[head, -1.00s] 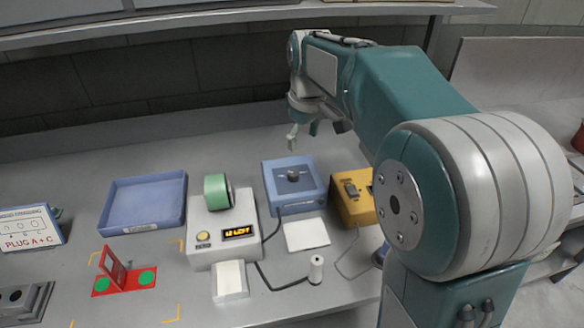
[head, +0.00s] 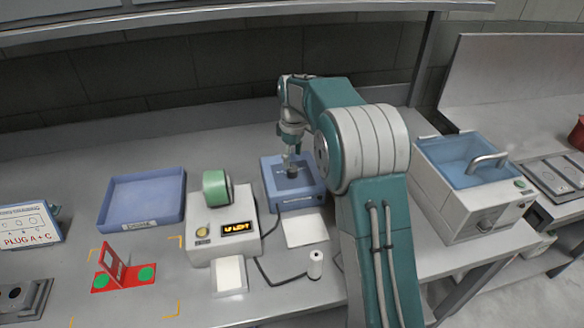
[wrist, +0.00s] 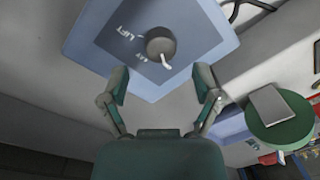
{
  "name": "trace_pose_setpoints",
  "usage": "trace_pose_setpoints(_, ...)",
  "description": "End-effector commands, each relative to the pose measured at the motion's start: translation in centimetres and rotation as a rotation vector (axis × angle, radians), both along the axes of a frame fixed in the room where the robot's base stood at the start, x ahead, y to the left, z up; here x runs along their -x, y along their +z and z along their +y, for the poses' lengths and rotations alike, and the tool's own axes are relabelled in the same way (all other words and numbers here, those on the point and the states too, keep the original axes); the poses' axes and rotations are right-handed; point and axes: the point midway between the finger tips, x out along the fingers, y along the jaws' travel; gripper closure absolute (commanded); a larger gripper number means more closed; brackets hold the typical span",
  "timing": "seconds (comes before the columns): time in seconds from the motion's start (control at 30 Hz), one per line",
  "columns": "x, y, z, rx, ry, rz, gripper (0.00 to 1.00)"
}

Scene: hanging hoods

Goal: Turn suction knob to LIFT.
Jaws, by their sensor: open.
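The suction knob (wrist: 160,45) is a dark round knob with a light pointer, on a dark panel on top of a blue box (wrist: 208,45). In the wrist view the pointer aims down and slightly right. White lettering reading LIFT (wrist: 126,32) is left of the knob, with another partly legible mark below it. In the head view the blue box (head: 298,201) stands on the bench, with my gripper (head: 290,157) just above the knob. In the wrist view my gripper (wrist: 161,83) is open and empty. Its fingers are spread, and the knob lies beyond their tips, roughly centred.
Left of the box is a grey device with a lit display (head: 237,227) and a green roll (head: 216,188). A blue tray (head: 143,199) is farther left. A white pad (head: 305,231) and a small spool (head: 315,264) lie in front. A water bath (head: 470,185) stands right.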

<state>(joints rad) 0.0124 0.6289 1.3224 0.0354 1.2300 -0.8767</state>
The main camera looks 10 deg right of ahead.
Motion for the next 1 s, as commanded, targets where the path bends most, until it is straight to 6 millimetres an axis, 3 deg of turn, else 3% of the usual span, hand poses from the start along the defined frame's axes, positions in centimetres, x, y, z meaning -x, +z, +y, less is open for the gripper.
trace_pose_setpoints(0.23,0.2,-3.4,0.1,-0.001,0.000,0.001,0.19)
trace_pose_setpoints(0.57,0.2,-4.0,0.2,0.000,0.000,-0.001,0.19)
trace_pose_setpoints(0.6,0.2,-4.0,0.1,0.000,0.000,-0.001,0.23)
trace_pose_setpoints(0.77,0.2,-4.0,0.1,0.000,0.000,-0.001,0.95)
trace_pose_setpoints(0.8,0.2,-4.0,0.1,0.000,0.000,-0.001,1.00)
trace_pose_setpoints(1.0,0.1,-4.0,0.1,0.000,-0.003,0.000,1.00)
